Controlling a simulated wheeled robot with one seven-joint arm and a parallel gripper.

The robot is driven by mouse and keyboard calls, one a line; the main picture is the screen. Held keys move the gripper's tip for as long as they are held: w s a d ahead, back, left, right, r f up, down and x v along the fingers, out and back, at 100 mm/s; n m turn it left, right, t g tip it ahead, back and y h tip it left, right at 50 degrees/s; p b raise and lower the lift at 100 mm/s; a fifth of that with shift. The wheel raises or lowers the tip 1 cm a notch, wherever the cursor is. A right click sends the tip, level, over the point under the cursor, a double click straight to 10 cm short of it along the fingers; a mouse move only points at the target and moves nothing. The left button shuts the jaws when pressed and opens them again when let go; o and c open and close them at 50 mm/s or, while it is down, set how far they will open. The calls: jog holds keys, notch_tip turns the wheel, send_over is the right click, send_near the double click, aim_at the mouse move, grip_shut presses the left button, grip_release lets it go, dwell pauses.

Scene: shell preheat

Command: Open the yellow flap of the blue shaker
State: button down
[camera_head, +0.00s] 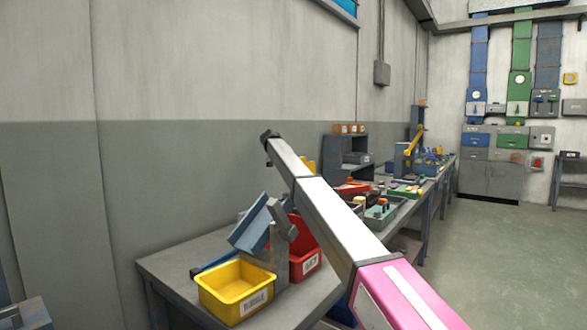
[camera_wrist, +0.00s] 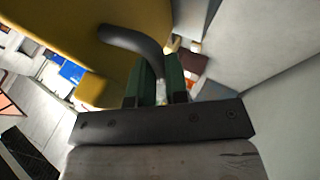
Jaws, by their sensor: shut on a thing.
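In the wrist view a large yellow panel (camera_wrist: 70,22), which looks like the yellow flap, fills the upper left. A dark curved handle (camera_wrist: 130,38) stands out from it and bends down towards my fingers. My gripper (camera_wrist: 161,82) has green fingers and is shut on this handle. The handle's end is partly hidden between the fingers. In the head view my arm covers my gripper, and only a small yellow patch (camera_head: 311,165) shows behind the arm; I cannot tell if it is the flap. I cannot make out the blue shaker for certain.
A near bench holds a yellow bin (camera_head: 236,290), a red bin (camera_head: 305,262) and a tilted blue tray (camera_head: 250,226). A long bench (camera_head: 433,183) with trays and parts runs along the wall. Pale surfaces crowd the wrist view's right side. The floor (camera_head: 490,250) at right is clear.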

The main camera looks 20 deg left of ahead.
jog(key=shift+s+d+f, duration=0.2)
jog(key=shift+f, duration=0.15)
jog(key=c, duration=1.1)
grip_release()
jog(key=shift+w+r, duration=0.1)
jog(key=shift+r, duration=0.05)
jog(key=shift+a, duration=0.1)
jog(key=shift+r, duration=0.1)
